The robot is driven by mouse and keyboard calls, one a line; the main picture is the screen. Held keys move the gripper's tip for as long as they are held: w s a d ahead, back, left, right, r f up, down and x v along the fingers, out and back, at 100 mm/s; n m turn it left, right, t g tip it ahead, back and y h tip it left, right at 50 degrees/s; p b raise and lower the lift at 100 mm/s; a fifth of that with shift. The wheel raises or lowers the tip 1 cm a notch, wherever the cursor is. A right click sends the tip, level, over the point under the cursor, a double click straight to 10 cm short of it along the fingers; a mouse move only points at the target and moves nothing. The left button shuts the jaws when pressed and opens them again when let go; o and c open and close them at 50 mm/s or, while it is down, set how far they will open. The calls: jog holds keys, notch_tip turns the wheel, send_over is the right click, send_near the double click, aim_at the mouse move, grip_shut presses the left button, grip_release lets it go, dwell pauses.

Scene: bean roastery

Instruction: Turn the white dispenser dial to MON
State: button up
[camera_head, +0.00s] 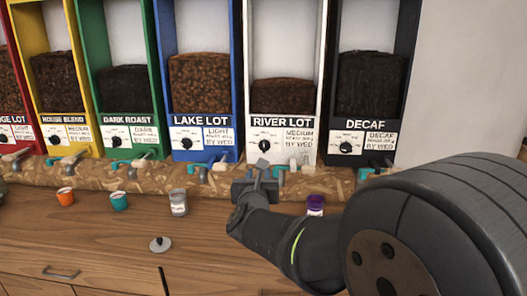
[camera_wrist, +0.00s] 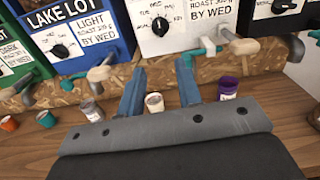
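The white dispenser (camera_head: 325,75), labelled RIVER LOT, stands between the blue and black ones. Its black dial (camera_head: 264,146) is on the white front panel, left of a MEDIUM roast label. In the wrist view the dial (camera_wrist: 160,26) is near the top centre, with small day marks around it; its exact setting is too small to read. My gripper (camera_head: 257,186) is in front of and below the dial, apart from it. In the wrist view its two blue-grey fingers (camera_wrist: 160,78) are spread with nothing held between them.
Dispenser spouts and levers (camera_head: 210,168) jut out along the wood-chip ledge (camera_head: 150,180) below the panels. Orange (camera_head: 65,196), teal (camera_head: 118,201), grey (camera_head: 179,203) and purple (camera_head: 315,204) cups stand on the counter. A white cup (camera_wrist: 154,102) shows beyond my fingers. A round lid (camera_head: 159,244) lies nearer.

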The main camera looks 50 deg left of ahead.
aim_at(264, 148)
jog(key=shift+m, duration=0.3)
jog(key=x, duration=1.7)
jog(key=shift+w+a+f, duration=0.15)
jog(key=shift+w, duration=0.05)
grip_shut()
